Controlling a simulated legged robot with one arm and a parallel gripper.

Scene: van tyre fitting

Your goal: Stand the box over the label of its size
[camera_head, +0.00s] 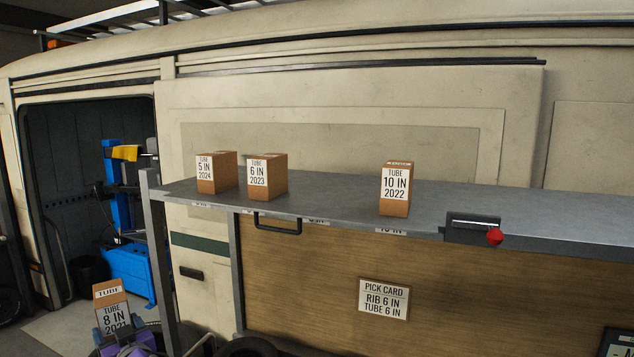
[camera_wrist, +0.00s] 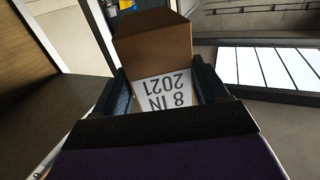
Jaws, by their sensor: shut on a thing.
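A brown box (camera_head: 111,295) labelled TUBE 8 IN 2021 is at the lower left, below shelf height and away from the shelf. My gripper (camera_head: 122,338) is shut on it; in the wrist view the box (camera_wrist: 152,45) sits between the two fingers (camera_wrist: 165,92), its label upside down there. On the grey shelf (camera_head: 335,200) stand a 5 IN 2024 box (camera_head: 215,173), a 6 IN 2023 box (camera_head: 266,177) and a 10 IN 2022 box (camera_head: 395,189). Size labels run along the shelf's front edge. The 10 IN label (camera_head: 391,230) is partly readable; others, including one (camera_head: 316,220), are too small or covered.
A gap of bare shelf lies between the 6 IN and 10 IN boxes. A handle (camera_head: 278,226) and a red-knobbed latch (camera_head: 494,237) stick out at the shelf front. A pick card (camera_head: 384,299) reads RIB 6 IN, TUBE 6 IN. A grey post (camera_head: 160,260) stands at the shelf's left end.

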